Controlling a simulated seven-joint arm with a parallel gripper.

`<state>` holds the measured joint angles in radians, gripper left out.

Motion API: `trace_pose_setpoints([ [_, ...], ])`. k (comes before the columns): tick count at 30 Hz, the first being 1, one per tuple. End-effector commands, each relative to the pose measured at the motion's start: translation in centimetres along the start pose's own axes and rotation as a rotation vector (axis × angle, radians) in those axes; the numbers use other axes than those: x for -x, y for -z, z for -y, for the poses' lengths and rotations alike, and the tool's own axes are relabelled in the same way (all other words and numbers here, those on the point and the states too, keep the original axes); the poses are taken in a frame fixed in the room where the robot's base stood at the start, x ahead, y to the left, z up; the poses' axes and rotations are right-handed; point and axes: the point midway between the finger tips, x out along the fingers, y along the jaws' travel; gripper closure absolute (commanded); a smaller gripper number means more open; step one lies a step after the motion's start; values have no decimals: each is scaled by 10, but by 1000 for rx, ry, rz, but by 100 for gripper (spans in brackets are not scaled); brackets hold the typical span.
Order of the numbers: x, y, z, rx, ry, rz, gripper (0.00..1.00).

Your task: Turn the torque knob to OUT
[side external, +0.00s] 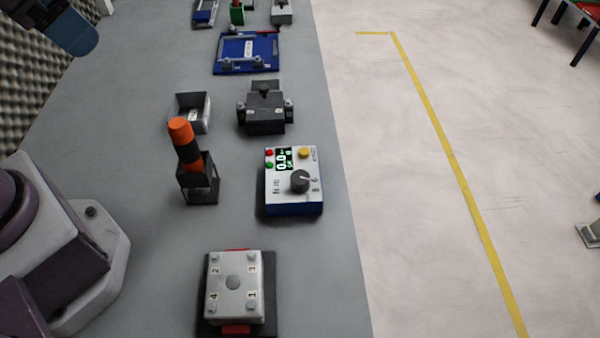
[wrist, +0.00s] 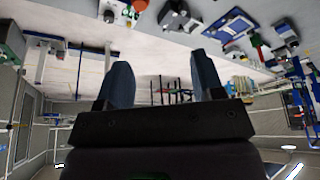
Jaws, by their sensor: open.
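The torque knob (side external: 300,181) is a dark round knob with a pale pointer mark, on the lower right of a white-topped box with blue sides (side external: 292,208). The box also has a small display (side external: 284,159) showing about 0.0, red and green buttons at left and a yellow button at upper right. The printing around the knob is too small to read surely. My gripper (wrist: 160,60) shows in the wrist view with its two blue fingers wide apart and nothing between them. It is well away from the knob, which I cannot make out in the wrist view.
An orange-topped tool (side external: 187,145) stands upright in a dark holder left of the box. A dark vise-like block (side external: 264,112) and a grey bin (side external: 190,112) lie behind. A numbered grey plate (side external: 233,286) sits in front. Bare grey table (side external: 310,285) lies around the box, whose right side faces the table edge.

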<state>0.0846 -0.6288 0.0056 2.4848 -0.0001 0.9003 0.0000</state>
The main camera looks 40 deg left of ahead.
Motion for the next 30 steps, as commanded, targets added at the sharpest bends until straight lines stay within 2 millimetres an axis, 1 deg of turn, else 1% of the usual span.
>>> trace_pose_setpoints([
  [1, -11, 6, -8, -34, -17, 55, 38],
  [3, -24, 17, -20, -70, -36, 119, 38],
  [8, -61, 44, -53, -101, -57, 246, 38],
  [11, -89, 59, -77, -92, -52, 313, 38],
  [12, -102, 64, -87, -85, -47, 338, 38],
  [14, -121, 70, -103, -71, -34, 371, 38],
  [18, -169, 80, -138, -15, 8, 426, 38],
  [21, -198, 86, -159, 43, 38, 441, 38],
  [23, -210, 91, -168, 88, 52, 438, 38],
  [24, -217, 96, -173, 125, 60, 430, 38],
  [25, -220, 104, -175, 164, 61, 416, 38],
  [27, -215, 118, -180, 238, 51, 382, 38],
  [30, -216, 116, -180, 290, 60, 382, 38],
])
